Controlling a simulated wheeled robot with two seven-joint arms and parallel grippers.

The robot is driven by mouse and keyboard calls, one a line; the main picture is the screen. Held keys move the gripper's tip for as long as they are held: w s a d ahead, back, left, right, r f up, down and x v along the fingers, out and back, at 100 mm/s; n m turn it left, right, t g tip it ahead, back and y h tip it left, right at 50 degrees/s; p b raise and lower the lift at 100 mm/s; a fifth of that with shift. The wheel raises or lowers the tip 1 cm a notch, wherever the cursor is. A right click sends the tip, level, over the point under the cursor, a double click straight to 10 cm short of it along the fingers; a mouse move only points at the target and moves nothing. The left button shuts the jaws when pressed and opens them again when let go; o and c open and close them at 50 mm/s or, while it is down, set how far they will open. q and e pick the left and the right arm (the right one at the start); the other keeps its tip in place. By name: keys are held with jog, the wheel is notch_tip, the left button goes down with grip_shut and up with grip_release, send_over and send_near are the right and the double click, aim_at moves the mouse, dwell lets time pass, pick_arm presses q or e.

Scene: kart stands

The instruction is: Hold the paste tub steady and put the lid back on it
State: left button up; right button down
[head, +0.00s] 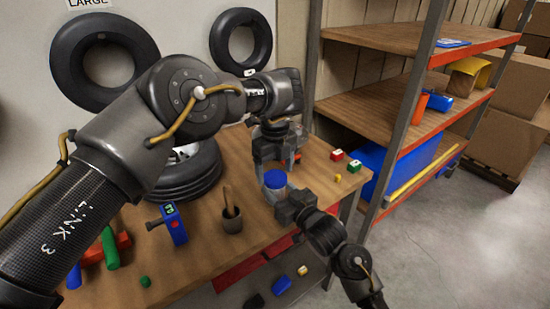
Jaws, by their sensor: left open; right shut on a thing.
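The paste tub (268,196) stands on the wooden table near its right front edge, with a pale body. A round blue lid (275,179) shows at its top and looks seated on it; the seam is too small to check. My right gripper (284,205) comes from the front right and is shut on the tub's body, low on its near right side. My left gripper (275,164) points down just behind and above the blue lid. Its fingers are apart, with nothing seen between them. The tub's far side is hidden.
Small coloured blocks (337,155) lie to the right. Stacked tyres (187,175) are behind my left arm. A shelf rack (400,110) stands at right.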

pick_arm(q)
jog(key=shift+f, duration=0.7)
jog(key=shift+c, duration=0.3)
jog(key=c, duration=0.9)
jog(key=o, duration=1.1)
notch_tip(320, 180, up, 8)
jog(key=shift+f, duration=0.2)
